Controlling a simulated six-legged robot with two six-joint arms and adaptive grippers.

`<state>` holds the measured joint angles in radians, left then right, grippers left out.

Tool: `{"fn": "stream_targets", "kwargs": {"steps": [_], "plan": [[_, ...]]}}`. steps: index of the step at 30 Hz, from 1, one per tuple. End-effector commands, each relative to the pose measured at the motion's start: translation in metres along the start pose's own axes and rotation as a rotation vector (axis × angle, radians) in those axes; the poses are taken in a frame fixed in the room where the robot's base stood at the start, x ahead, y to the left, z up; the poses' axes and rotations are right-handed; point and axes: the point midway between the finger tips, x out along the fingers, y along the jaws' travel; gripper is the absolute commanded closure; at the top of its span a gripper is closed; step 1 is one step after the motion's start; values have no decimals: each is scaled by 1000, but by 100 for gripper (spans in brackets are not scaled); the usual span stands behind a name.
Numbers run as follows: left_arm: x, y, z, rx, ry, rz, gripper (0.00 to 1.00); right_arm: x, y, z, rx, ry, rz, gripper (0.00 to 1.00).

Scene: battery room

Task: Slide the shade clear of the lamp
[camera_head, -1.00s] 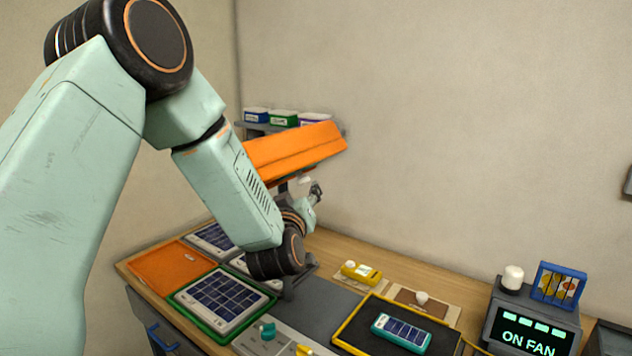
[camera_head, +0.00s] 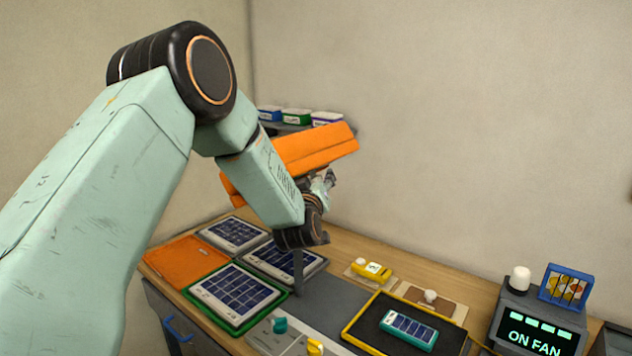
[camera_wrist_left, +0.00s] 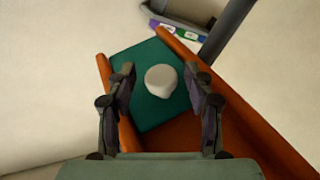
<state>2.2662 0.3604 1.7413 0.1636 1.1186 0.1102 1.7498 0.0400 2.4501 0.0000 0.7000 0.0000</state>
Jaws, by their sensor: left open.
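The orange lamp hood (camera_head: 310,150) hangs tilted above the back of the bench. In the left wrist view its orange rails (camera_wrist_left: 245,120) flank a flat teal panel (camera_wrist_left: 140,112), which looks like the shade, with a pale round knob (camera_wrist_left: 160,79) on it. My left gripper (camera_head: 330,178) is just under the hood in the head view. In the left wrist view its open fingers (camera_wrist_left: 159,84) stand on either side of the knob, with a gap visible at each side. The panel does not show in the head view. My right gripper is not in view.
Solar panels (camera_head: 235,292) lie on the bench's left, beside an orange plate (camera_head: 185,262). A yellow-rimmed tray (camera_head: 365,345) holds a teal device (camera_head: 408,331). A yellow meter (camera_head: 372,270) lies behind it. A display box (camera_head: 530,325) reads "ON FAN". Bins (camera_head: 297,116) stand behind the hood.

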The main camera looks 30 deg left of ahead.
Motion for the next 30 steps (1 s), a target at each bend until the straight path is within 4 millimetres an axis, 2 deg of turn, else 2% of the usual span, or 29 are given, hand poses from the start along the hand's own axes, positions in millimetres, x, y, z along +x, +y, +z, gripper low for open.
{"fn": "stream_targets", "kwargs": {"steps": [2,18,30], "plan": [[0,0,0,0,0,0,53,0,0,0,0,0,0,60],[0,0,0,0,1,1,98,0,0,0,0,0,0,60],[0,2,-2,0,5,4,100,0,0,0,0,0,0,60]]}}
